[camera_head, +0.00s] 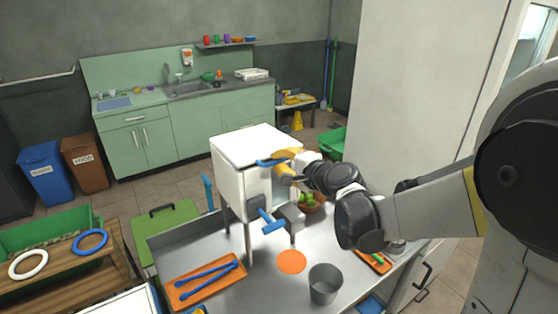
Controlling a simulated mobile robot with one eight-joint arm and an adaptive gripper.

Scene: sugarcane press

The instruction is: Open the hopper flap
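The white box-shaped press (233,172) stands on legs on a metal table. Its flat white top panel (258,142) looks closed; I cannot tell for sure whether this panel is the hopper flap. A blue handle (268,162) shows at the upper front edge of the press. My gripper (283,167), with yellow parts, is right beside this handle, at the press's upper right side. Its fingertips are too small and partly hidden to tell whether they are open, or whether they touch the handle. A blue lever (270,222) sits lower on the press front.
On the metal table (220,229) are an orange tray (208,284) with blue tongs, an orange disc (291,261), a grey metal cup (325,284) and a bowl of green fruit (311,203). A wooden rack (75,262) with rings stands left. A tall white panel (415,80) rises behind my arm.

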